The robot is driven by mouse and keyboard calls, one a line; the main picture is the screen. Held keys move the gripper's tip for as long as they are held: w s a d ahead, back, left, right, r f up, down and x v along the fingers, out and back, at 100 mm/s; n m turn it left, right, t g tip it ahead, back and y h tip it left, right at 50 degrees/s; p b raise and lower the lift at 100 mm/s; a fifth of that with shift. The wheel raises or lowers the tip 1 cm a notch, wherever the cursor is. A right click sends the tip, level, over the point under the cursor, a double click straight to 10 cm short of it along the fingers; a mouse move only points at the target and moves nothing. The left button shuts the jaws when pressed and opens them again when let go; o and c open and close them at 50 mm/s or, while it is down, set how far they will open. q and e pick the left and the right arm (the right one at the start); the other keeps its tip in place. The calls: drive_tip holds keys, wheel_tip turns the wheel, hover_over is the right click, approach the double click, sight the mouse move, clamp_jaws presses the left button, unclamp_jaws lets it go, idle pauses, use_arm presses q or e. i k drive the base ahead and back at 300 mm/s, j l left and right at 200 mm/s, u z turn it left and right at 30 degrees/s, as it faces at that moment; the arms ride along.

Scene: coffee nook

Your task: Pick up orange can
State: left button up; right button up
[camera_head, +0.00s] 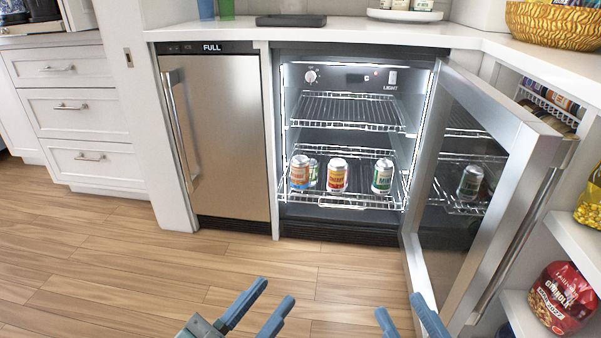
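Several cans stand on the lower wire rack (345,203) of the open fridge. The leftmost can (299,172) has an orange label with some blue. The middle can (337,176) is red-orange and yellow with a white band; I cannot tell for sure which is the task's orange can. My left gripper (274,293) is open and empty, low in front of the fridge. My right gripper (399,308) is open and empty to its right. Both are well short of the cans.
The fridge door (497,165) is swung open to the right, with a can reflected in its glass. The upper rack (345,111) is empty. A closed steel appliance (219,140) stands left. Shelves with a red snack bag (562,298) are at right. The wooden floor ahead is clear.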

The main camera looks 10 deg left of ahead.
sight(299, 182)
drive_tip(key=i+j+z, duration=1.05)
drive_tip(key=i+j, duration=0.15)
drive_tip(key=j, duration=0.1)
